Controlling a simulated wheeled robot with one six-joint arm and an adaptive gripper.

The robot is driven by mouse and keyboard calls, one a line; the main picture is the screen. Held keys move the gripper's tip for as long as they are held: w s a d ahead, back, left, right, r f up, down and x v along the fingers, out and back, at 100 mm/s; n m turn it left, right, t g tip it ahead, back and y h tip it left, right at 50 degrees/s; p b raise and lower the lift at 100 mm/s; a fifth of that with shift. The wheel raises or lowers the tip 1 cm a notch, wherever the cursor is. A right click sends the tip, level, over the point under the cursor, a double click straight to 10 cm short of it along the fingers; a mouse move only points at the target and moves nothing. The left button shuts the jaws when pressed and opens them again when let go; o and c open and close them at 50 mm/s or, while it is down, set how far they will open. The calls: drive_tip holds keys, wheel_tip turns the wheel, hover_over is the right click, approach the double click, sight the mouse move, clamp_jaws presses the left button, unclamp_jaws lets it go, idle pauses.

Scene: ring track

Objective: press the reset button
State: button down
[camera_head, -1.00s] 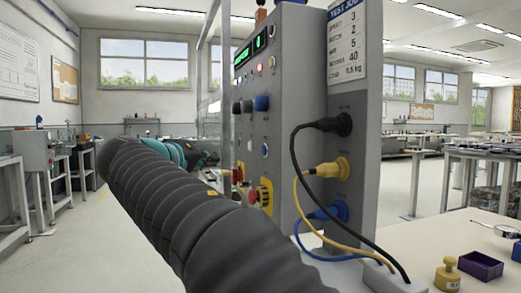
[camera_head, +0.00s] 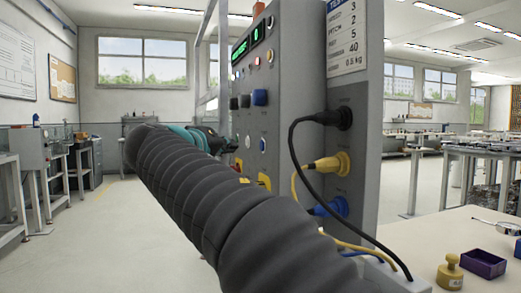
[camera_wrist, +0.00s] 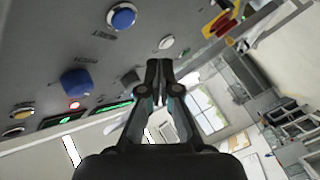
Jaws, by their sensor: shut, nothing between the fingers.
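The grey control panel (camera_head: 284,100) stands at the centre of the head view, its controls facing left. A round blue button (camera_wrist: 122,17) with a pale ring is at the top of the wrist view, beside a small label that seems to read RESET. The same blue button shows edge-on in the head view (camera_head: 263,144). My gripper (camera_wrist: 158,66) is shut and empty, its fingertips pointing toward the panel, to the right of and below the blue button in the wrist view. In the head view my gripper (camera_head: 230,146) is near the panel's left side, partly behind my arm.
A blue knob (camera_wrist: 77,82) and a white button (camera_wrist: 167,42) are nearby on the panel. A red and yellow control (camera_wrist: 222,24) is at the upper right. Black, yellow and blue cables plug into the panel's side. A brass weight (camera_head: 449,274) and purple box (camera_head: 483,264) are on the table.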

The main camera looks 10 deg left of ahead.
drive_tip(key=shift+w+d+b, duration=0.2)
drive_tip(key=shift+w+d, duration=0.35)
drive_tip(key=shift+d, duration=0.35)
drive_tip(key=shift+w+d+b, duration=0.2)
drive_tip(key=shift+w+d, duration=0.35)
drive_tip(key=shift+d, duration=0.3)
drive_tip(key=shift+d, duration=0.1)
drive_tip(key=shift+w+d, duration=0.25)
drive_tip(key=shift+d, duration=0.05)
drive_tip(key=shift+w+d+b, duration=0.2)
drive_tip(key=shift+d+b, duration=0.1)
drive_tip(key=shift+d, duration=0.05)
idle(1.2)
drive_tip(key=shift+s+a, duration=0.1)
drive_tip(key=shift+a, duration=0.1)
drive_tip(key=shift+s+a, duration=0.35)
drive_tip(key=shift+a, duration=0.2)
drive_tip(key=s+a, duration=0.1)
drive_tip(key=a, duration=0.1)
drive_tip(key=s+a+p, duration=0.1)
drive_tip(key=a, duration=0.1)
drive_tip(key=shift+s+a, duration=0.1)
drive_tip(key=shift+s, duration=0.2)
